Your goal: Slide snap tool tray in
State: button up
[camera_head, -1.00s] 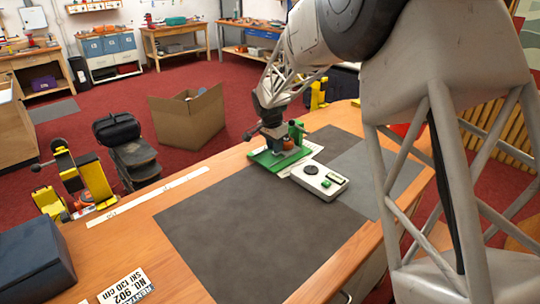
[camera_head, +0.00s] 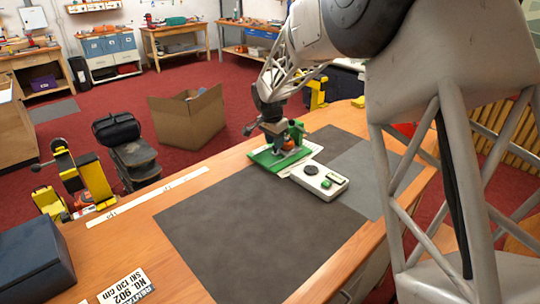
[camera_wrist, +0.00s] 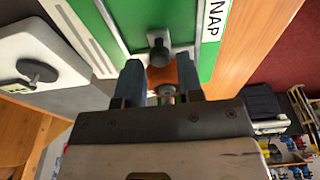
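The snap tool tray, a green plate (camera_head: 266,159), lies on the bench at the back edge of the dark mat.
A white box with a dark dial (camera_head: 319,181) sits right beside the tray, on the mat's edge. Yellow-black clamps (camera_head: 88,185) and a dark blue case (camera_head: 32,262) are at the left. The dark mat (camera_head: 245,225) is bare in front.

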jog(key=shift+r, duration=2.05)
jog(key=shift+r, duration=0.1)
jog(key=shift+r, duration=1.9)
